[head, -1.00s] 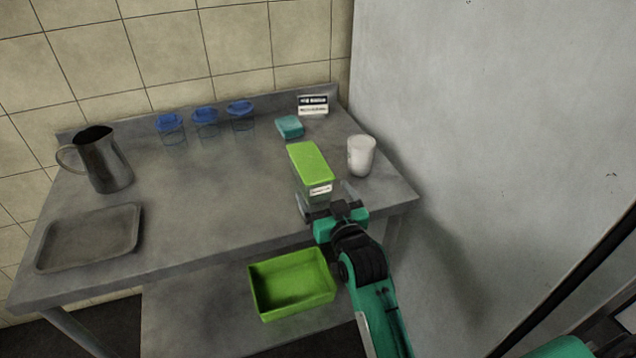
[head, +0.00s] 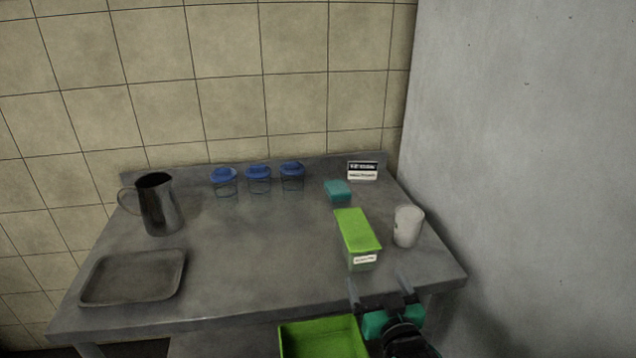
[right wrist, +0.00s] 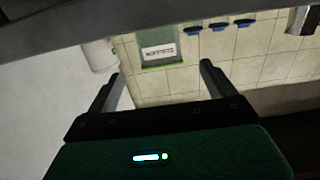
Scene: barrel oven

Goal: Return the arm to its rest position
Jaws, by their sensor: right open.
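My right gripper (head: 381,291) is at the front edge of the steel table (head: 250,250), in the lower right of the head view. Its two fingers are spread, with nothing between them, and they also show apart in the right wrist view (right wrist: 163,88). A container with a green lid (head: 357,231) and a white label stands on the table just beyond the fingers, apart from them. It also shows in the right wrist view (right wrist: 160,45). My left gripper is in neither view.
A white cup (head: 407,227) stands right of the container. A teal block (head: 338,190), a small sign (head: 362,171) and blue-lidded jars (head: 258,178) are at the back. A metal pitcher (head: 158,205) and a tray (head: 133,277) are at left. A green bin (head: 322,338) is below the front edge.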

